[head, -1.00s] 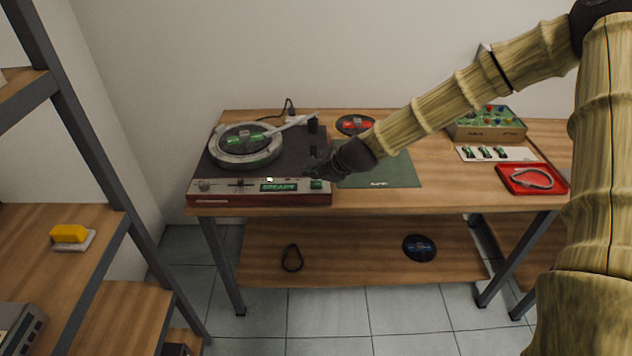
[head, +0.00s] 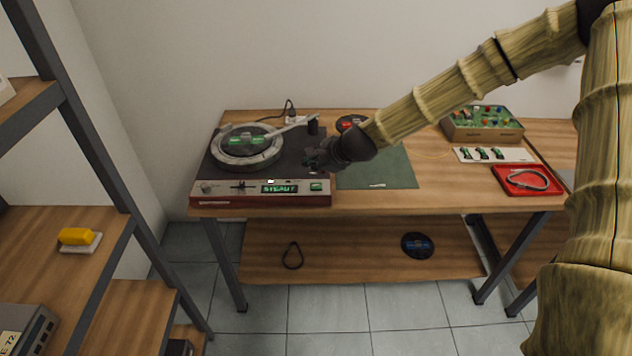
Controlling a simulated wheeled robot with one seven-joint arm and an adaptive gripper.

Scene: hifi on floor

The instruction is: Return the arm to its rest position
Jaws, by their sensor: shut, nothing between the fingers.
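My gripper (head: 314,159) is at the end of my bamboo-textured arm, shut and empty. It hovers over the right part of the turntable (head: 215,187), apart from any object as far as I can see. The turntable has a red front, a lit green display (head: 279,189) and a dark record with green marks (head: 247,141) on its platter. The tonearm (head: 287,127) lies across the back of the platter area. My arm reaches in from the right and hides part of the table behind it.
A green mat (head: 384,176), a red tray (head: 507,189) with a belt, a white strip (head: 467,156) and a parts box (head: 455,131) occupy the tabletop. A red-labelled disc (head: 349,122) is partly hidden. A shelf post (head: 87,142) stands left.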

